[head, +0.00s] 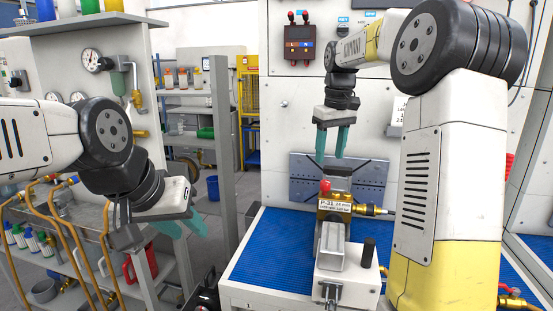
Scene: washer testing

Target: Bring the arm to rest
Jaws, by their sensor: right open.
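My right gripper (332,155) hangs pointing down with its two teal fingers apart and nothing between them. It is above the test fixture (333,245) on the bench, clear of the brass block labelled P-31 (336,206) and its red knob (325,186). My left gripper (192,234) is at the left, off the bench, in front of the shelving. Its teal fingers point down and to the right.
The blue bench mat (270,254) has free room left of the fixture. A grey slotted plate (312,180) stands behind it. A grey post (222,150) and a shelf rack (95,22) with hoses and a red jug (140,263) are near my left arm.

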